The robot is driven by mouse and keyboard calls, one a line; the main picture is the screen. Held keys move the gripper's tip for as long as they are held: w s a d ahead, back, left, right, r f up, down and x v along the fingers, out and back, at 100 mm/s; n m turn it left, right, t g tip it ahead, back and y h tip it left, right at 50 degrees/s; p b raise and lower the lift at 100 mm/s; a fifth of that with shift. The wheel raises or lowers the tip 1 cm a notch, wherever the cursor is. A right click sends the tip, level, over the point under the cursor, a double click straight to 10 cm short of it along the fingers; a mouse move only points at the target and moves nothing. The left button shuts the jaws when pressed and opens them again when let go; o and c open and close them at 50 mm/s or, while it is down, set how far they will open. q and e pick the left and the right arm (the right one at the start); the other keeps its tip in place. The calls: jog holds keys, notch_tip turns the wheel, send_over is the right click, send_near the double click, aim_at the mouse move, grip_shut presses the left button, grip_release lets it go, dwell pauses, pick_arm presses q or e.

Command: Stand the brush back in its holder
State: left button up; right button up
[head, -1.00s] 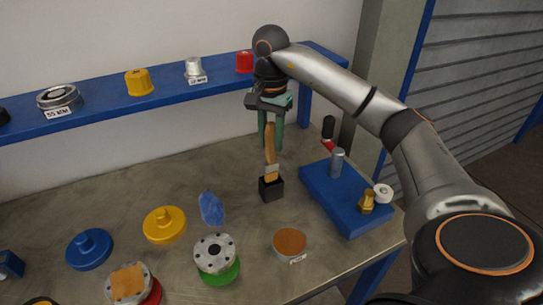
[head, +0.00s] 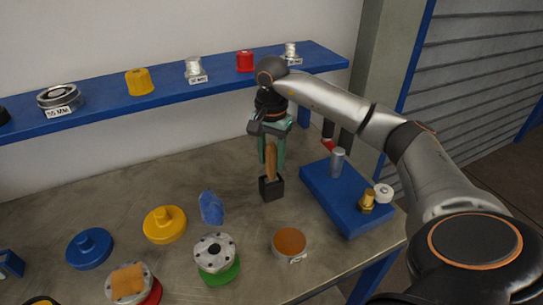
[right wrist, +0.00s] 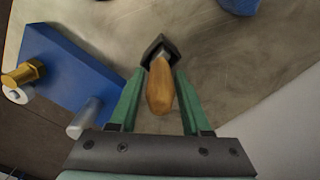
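The brush stands upright, its wooden handle (head: 271,160) pointing up out of the small black holder (head: 271,189). Its lower end is inside the holder and hidden. In the right wrist view the handle (right wrist: 160,88) points toward the camera, with the holder (right wrist: 160,48) beyond it. My right gripper (head: 271,160) is above the holder, pointing down. Its green fingers stand on either side of the handle. The right wrist view shows narrow gaps between handle and fingers (right wrist: 159,76), so it looks slightly open. My left gripper is not in view.
A blue block (head: 330,208) with a grey pin and brass bolt lies right of the holder. A blue crumpled piece (head: 211,207), flanged discs (head: 214,252) and a brown-topped round tin (head: 289,243) lie nearer. A blue shelf (head: 110,98) runs behind.

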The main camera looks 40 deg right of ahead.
jog(key=shift+o, duration=1)
jog(key=shift+r, duration=0.2)
notch_tip(320, 180, up, 10)
jog(key=shift+r+p, duration=0.25)
jog(key=shift+p, duration=0.65)
jog(key=shift+r, duration=0.75)
